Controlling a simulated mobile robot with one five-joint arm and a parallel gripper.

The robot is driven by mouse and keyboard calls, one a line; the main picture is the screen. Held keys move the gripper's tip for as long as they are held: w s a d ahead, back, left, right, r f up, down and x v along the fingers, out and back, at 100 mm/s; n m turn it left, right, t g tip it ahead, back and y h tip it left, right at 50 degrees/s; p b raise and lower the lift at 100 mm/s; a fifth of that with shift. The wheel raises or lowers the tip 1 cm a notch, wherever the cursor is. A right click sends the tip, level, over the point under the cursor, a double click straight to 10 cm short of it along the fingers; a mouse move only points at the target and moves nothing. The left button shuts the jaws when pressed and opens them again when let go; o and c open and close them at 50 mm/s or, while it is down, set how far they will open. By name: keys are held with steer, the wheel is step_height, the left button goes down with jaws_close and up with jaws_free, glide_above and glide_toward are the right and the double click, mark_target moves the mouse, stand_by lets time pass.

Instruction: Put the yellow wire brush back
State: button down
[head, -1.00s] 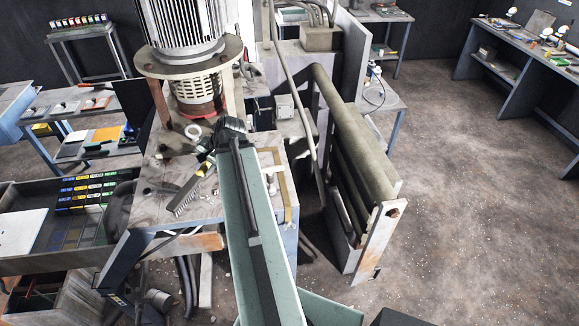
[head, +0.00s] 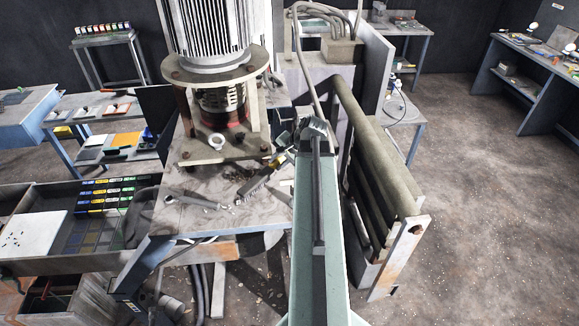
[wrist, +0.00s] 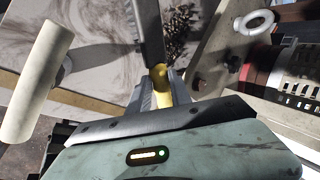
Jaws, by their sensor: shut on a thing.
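The wire brush (head: 254,186) shows in the head view with a yellow handle and a long grey brush part. It is over the grey work surface (head: 190,214), slanting down to the left from my gripper (head: 288,152). In the wrist view my gripper (wrist: 161,90) is shut on the brush's yellow handle (wrist: 162,80), and the dark grey part (wrist: 149,30) points away toward the top. The fingertips are partly hidden by the arm in the head view. I cannot tell whether the brush touches the surface.
A dark debris pile (head: 236,172), a white ring (head: 217,142) and a wrench (head: 195,198) lie on or near the work surface. The motor on its round flange (head: 216,73) stands behind. A drawer with coloured labels (head: 30,258) is at left. Open floor (head: 470,220) is right.

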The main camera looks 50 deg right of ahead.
steer(key=d, duration=0.7)
steer(key=d+f, duration=0.1)
steer(key=d, duration=0.2)
steer(key=shift+w+d+b, duration=0.2)
steer(key=shift+d+b, duration=0.15)
steer(key=shift+b, duration=0.05)
steer(key=f+b, duration=0.1)
steer(key=d+f+b, duration=0.1)
steer(key=f+b, duration=0.1)
steer(key=shift+d+f, duration=0.15)
steer(key=shift+f, duration=0.1)
steer(key=shift+f+b, duration=0.3)
steer(key=shift+b, duration=0.25)
steer(key=shift+r, duration=0.25)
steer(key=c, duration=1.6)
jaws_free()
steer(key=shift+f, duration=0.15)
steer(key=o, duration=0.4)
steer(key=shift+o, duration=0.2)
